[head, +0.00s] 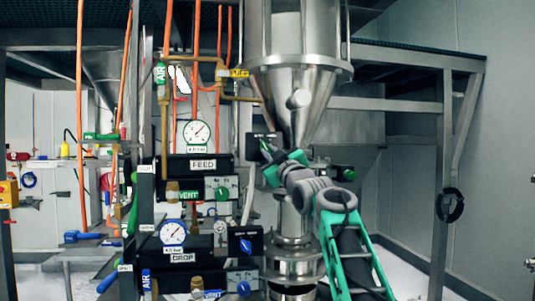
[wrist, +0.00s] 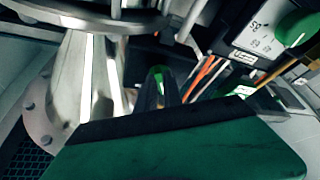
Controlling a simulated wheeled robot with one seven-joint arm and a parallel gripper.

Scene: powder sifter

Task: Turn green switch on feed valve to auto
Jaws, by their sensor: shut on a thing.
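My gripper (head: 268,158) has green fingers and is shut at the front of a small black valve box (head: 252,142) beside the steel cone. It is shut on the green switch there, which is mostly hidden by the fingers. In the wrist view, a broad green finger with a black edge (wrist: 180,145) fills the lower part. A dark, green-edged piece (wrist: 157,73) stands just beyond it. The switch's pointer and setting cannot be read. The FEED unit (head: 203,164) is left of my gripper, with a gauge above and a green knob (head: 222,193) below.
The steel hopper (head: 297,40) stands directly behind my gripper. Orange hoses (head: 81,120) and pipes are on the left. The DROP unit (head: 183,257) and a blue knob box (head: 246,242) are lower. A steel frame post (head: 444,165) stands at right, with open floor near it.

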